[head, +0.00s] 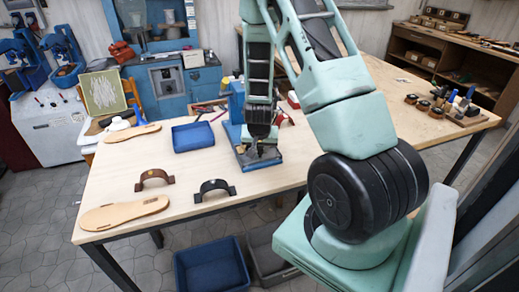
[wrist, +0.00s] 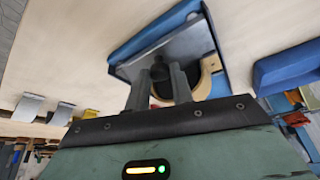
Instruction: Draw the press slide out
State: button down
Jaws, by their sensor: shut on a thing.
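The blue press (head: 236,104) stands on the wooden table, partly hidden behind my arm. Its grey slide plate (head: 250,160) lies low at the front, within the blue base. In the wrist view the grey slide (wrist: 190,45) shows beside the blue base edge (wrist: 150,32). My gripper (head: 262,142) is low over the slide. In the wrist view my gripper (wrist: 162,82) is shut on a small dark knob (wrist: 159,70) at the slide. A tan curved piece (wrist: 211,66) shows just beyond the fingers. The fingers hide part of the knob.
A blue tray (head: 193,137) stands left of the press. A brown strap (head: 155,179), a black strap (head: 214,188) and a tan sole (head: 125,213) lie near the table's front left. The tabletop in front of the press is clear. Tools (head: 452,103) stand at the right.

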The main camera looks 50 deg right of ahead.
jog(key=shift+s+a+f, duration=0.1)
jog(key=shift+s+a, duration=0.05)
jog(key=shift+s, duration=0.05)
jog(key=c, duration=1.2)
grip_release()
jog(key=p+v, duration=0.4)
jog(key=v, duration=1.3)
jog(key=shift+r, duration=0.35)
jog(key=a+f+n+y+b, duration=0.3)
jog(key=a+n+y+b, duration=0.4)
jog(key=a, duration=1.5)
jog(key=s+a+n+g+h+b, duration=0.2)
jog(key=s+a+n+b, duration=0.2)
jog(key=s+a+n, duration=0.7)
jog(key=s+a, duration=0.3)
jog(key=s, duration=0.1)
jog(key=shift+s+r+n+g+h, duration=0.15)
jog(key=shift+s+n+g+h, duration=0.15)
jog(key=shift+g, duration=0.1)
